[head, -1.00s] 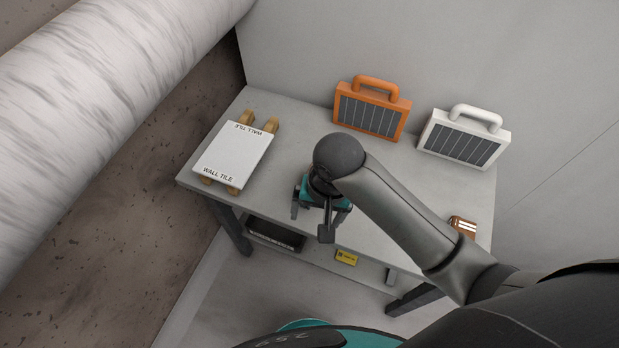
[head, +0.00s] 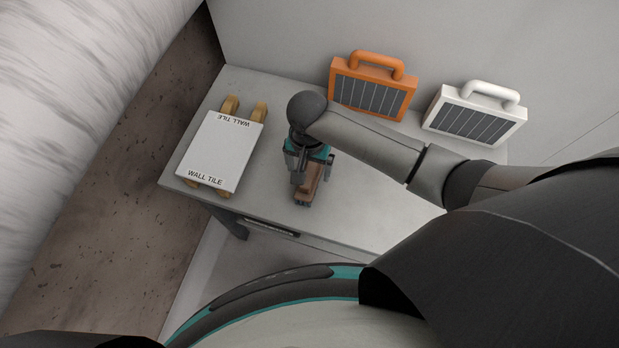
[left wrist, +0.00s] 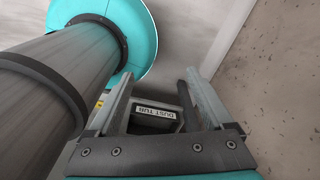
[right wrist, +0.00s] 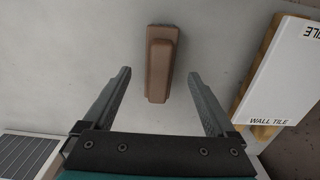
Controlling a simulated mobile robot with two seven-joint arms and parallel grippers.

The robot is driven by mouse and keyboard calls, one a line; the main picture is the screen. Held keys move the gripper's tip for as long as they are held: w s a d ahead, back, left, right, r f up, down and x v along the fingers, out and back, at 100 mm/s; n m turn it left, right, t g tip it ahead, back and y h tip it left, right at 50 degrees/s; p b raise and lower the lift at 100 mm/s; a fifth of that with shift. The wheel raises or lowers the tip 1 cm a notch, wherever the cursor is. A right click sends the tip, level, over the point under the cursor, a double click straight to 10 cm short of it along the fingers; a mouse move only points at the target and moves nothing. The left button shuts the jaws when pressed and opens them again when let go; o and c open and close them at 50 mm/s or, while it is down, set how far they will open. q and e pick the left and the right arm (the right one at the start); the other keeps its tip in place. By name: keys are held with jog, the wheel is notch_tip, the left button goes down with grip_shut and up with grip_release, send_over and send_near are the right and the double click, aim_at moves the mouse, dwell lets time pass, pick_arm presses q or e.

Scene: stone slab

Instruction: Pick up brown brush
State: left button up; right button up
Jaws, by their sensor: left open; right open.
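The brown brush (head: 307,187) lies on the grey table, partly hidden under my right gripper (head: 310,170) in the head view. In the right wrist view the brush (right wrist: 159,70) is whole, a brown block with a raised narrower top, lying lengthwise away from the gripper. My right gripper (right wrist: 159,76) is open and empty above the table. The brush appears between and beyond its fingertips, with a gap on each side. My left gripper (left wrist: 159,76) is open and empty in the left wrist view, away from the brush; it is not seen in the head view.
A white wall tile (head: 219,150) rests on wooden strips left of the brush. An orange case (head: 372,88) and a white case (head: 474,115) with dark slatted fronts stand along the wall. A dust tub (left wrist: 155,114) shows beyond my left fingers. The table right of the brush is clear.

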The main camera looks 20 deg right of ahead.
jog(key=shift+f, duration=0.9)
jog(key=f, duration=0.1)
jog(key=f+b, duration=0.1)
jog(key=f, duration=0.1)
jog(key=shift+w+d+f, duration=0.2)
jog(key=shift+f, duration=0.05)
jog(key=shift+f+b, duration=0.3)
jog(key=shift+f, duration=0.15)
pick_arm(q)
jog(key=shift+w+f, duration=0.8)
jog(key=shift+w, duration=0.05)
pick_arm(e)
jog(key=shift+c, duration=0.3)
grip_shut()
jog(key=shift+r, duration=0.1)
pick_arm(q)
notch_tip(320, 180, up, 5)
jog(key=p, duration=0.4)
jog(key=shift+d+f+p, duration=0.1)
jog(key=shift+f+p, duration=0.1)
jog(key=shift+p, duration=0.15)
pick_arm(e)
notch_tip(320, 180, up, 20)
